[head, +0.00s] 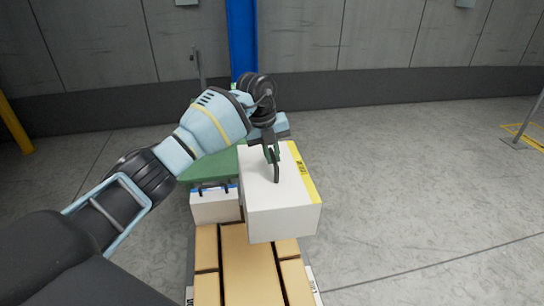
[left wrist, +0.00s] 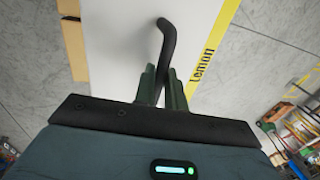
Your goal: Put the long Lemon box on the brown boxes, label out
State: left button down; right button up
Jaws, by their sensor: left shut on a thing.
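The long Lemon box (head: 275,215) is white with a yellow strip along its right edge. The strip's word "Lemon" reads clearly in the left wrist view (left wrist: 203,65). My left gripper (head: 273,163) is shut on the box's dark handle, which stands up from its top; the fingers close around the handle in the left wrist view (left wrist: 162,85). The brown boxes (head: 247,265) lie in a flat layer below and nearer to me. The Lemon box overlaps their far part in the picture; I cannot tell whether it touches them. My right gripper is not in view.
Another white box (head: 214,208) with dark handle parts stands just left of the Lemon box, at the far end of the brown boxes. A green surface (head: 208,168) lies behind it. A blue post (head: 242,40) rises behind. Open concrete floor lies to the right.

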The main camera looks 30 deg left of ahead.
aim_at(272, 170)
pick_arm(q)
jog(key=shift+r, duration=0.2)
